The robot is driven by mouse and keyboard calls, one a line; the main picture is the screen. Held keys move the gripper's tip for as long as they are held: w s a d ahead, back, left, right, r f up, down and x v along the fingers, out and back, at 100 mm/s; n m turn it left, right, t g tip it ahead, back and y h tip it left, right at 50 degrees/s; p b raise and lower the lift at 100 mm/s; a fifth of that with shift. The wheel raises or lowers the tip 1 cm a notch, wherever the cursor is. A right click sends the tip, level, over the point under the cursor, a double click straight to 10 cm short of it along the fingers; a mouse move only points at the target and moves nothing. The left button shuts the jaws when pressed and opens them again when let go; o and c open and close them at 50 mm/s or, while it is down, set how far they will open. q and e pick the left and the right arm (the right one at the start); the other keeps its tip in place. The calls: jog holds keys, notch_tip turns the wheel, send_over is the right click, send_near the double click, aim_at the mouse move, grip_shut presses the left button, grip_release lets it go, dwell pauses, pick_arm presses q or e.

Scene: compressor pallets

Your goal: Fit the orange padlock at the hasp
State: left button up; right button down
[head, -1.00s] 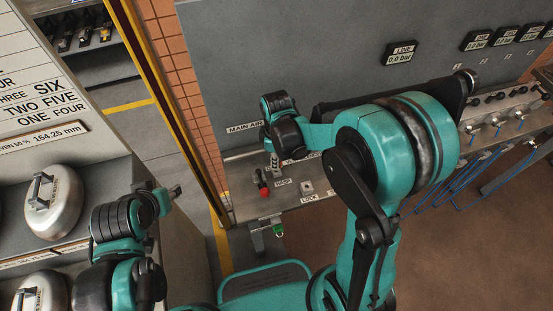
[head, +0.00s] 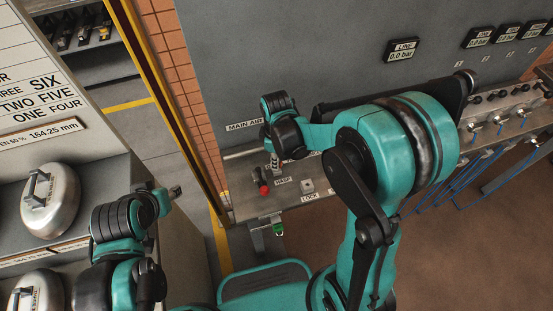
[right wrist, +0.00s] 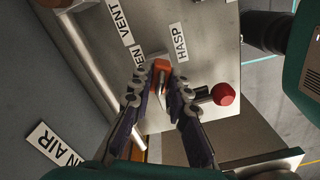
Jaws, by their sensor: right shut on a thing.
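In the right wrist view the orange padlock (right wrist: 160,66) is between the fingertips of my right gripper (right wrist: 160,80), which is shut on it. It is over the metal shelf near the HASP label (right wrist: 181,42). Whether it touches the hasp cannot be told; the hasp itself is not clearly seen. In the head view my right gripper (head: 275,165) points down at the shelf, left of the HASP label (head: 283,181); the padlock is not distinguishable there. My left gripper (head: 174,191) is at the left, away from the shelf, its fingers too small to judge.
A red knob (right wrist: 223,94) stands right of my right fingers in the wrist view. A small metal block (head: 307,186) sits by the LOCK label (head: 309,197). The grey panel (head: 300,60) rises behind the shelf. Weights (head: 50,200) stand at the left.

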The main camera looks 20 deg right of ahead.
jog(key=shift+f+b, duration=0.7)
jog(key=shift+f, duration=0.2)
jog(key=c, duration=1.4)
grip_release()
jog(key=shift+r, duration=0.1)
notch_tip(320, 180, up, 12)
